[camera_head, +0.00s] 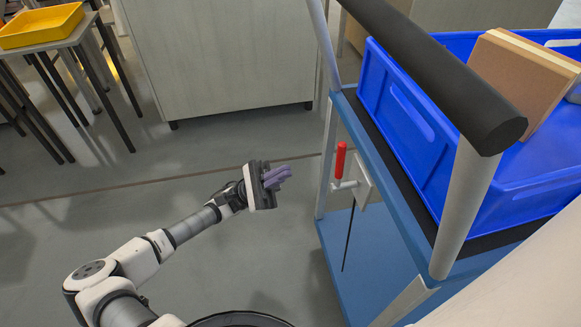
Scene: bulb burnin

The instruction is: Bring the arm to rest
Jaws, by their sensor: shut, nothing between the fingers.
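My gripper (277,177) is at the middle of the head view, at the end of my outstretched arm (190,228). Its purple-grey fingers point right, toward the cart. The fingers are together with nothing between them. The gripper is over the open floor, and in the picture a gap shows between the fingertips and the blue cart (372,262).
The cart carries a blue crate (405,112) with a brown box (515,80) in it. A red-handled lever (341,160) sticks out from the cart's side. A black push bar (440,65) crosses above. A grey cabinet (220,60) and a table with a yellow tray (40,27) stand behind. Floor is clear at left.

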